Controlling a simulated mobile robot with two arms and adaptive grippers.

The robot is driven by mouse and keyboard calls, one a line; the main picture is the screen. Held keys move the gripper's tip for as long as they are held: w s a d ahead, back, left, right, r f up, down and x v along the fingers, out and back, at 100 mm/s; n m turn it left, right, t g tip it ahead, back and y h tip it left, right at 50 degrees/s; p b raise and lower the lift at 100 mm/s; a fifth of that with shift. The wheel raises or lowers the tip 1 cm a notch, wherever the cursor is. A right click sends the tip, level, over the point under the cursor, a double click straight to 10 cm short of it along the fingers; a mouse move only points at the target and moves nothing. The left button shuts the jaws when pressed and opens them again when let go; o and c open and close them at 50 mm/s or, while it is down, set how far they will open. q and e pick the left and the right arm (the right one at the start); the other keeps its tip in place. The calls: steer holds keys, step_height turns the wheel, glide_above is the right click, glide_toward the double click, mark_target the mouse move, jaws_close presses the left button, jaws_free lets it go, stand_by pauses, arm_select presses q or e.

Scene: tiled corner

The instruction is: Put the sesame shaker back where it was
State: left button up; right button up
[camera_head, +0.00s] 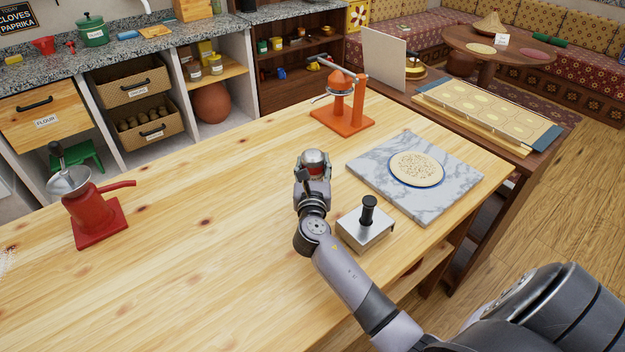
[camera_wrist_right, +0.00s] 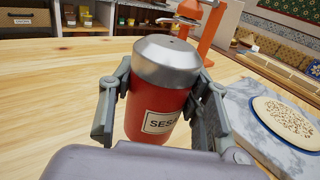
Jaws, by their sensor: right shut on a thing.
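The sesame shaker (camera_wrist_right: 160,95) is a red cylinder with a silver domed lid and a white label reading "SES". My right gripper (camera_wrist_right: 163,110) is shut around it, one finger on each side. In the head view the shaker (camera_head: 314,165) shows at the end of my right gripper (camera_head: 313,178), over the wooden table left of the marble slab. It looks close to upright. I cannot tell whether its base touches the table. My left gripper is not in view.
The marble slab (camera_head: 362,176) bears a round seeded flatbread (camera_head: 416,168). A metal press block (camera_head: 366,228) with a black knob stands beside my right arm. An orange press (camera_head: 345,105) stands behind, and a red grinder (camera_head: 98,208) at left. The table's middle left (camera_head: 200,240) is clear.

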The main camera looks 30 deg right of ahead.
mark_target(313, 177)
steer(key=shift+f+b, duration=0.45)
steer(key=shift+f, duration=1.55)
steer(key=shift+f, duration=0.15)
steer(key=o, duration=1.3)
steer(key=shift+r, duration=0.2)
steer(key=b+v, duration=0.1)
steer(key=v, duration=0.6)
steer(key=shift+s+a, duration=0.25)
